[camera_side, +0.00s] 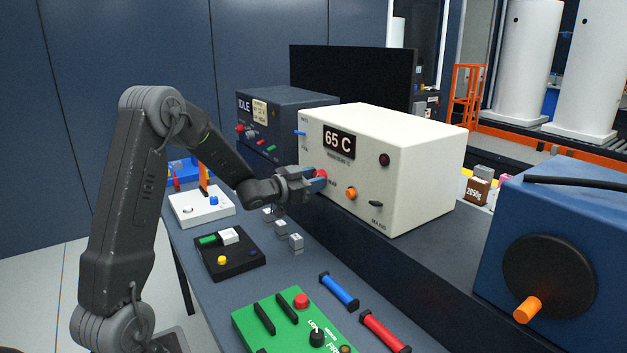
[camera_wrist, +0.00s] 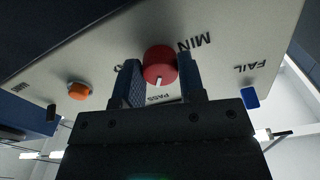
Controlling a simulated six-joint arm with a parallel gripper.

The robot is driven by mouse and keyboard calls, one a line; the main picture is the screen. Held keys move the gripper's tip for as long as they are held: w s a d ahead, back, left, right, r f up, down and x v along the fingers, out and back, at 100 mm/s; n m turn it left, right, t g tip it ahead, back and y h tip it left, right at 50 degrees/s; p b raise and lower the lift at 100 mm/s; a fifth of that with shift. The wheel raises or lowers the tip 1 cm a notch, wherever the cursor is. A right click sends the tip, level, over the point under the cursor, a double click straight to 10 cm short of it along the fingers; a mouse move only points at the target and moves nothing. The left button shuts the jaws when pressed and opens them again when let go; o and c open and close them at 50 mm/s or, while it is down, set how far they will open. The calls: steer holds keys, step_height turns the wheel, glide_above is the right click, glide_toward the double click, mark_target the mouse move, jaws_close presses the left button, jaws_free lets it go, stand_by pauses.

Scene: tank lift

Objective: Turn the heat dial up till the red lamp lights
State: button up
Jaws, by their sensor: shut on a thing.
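The heat dial, a red knob with a white mark (camera_wrist: 160,66), is on the front of the cream box (camera_side: 408,195); "MIN" is printed beside it. In the side view only a bit of its red (camera_side: 321,174) shows behind my fingers. My gripper (camera_side: 317,181) is shut on the dial, with one finger on each side of it in the wrist view (camera_wrist: 159,82). The box's display (camera_side: 339,141) reads 65 C. The round lamp (camera_side: 384,160) at the upper right of the panel is dark red and looks unlit.
An orange knob (camera_side: 351,193) and a dark knob (camera_side: 375,204) are right of the dial; a blue lever (camera_side: 299,133) is at the panel's left edge. A dark box reading IDLE (camera_side: 262,128) stands behind left. Small grey blocks (camera_side: 295,243) lie below my gripper.

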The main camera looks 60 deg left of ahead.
steer(key=o, duration=0.9)
steer(key=s, duration=1.3)
steer(key=shift+s, duration=0.4)
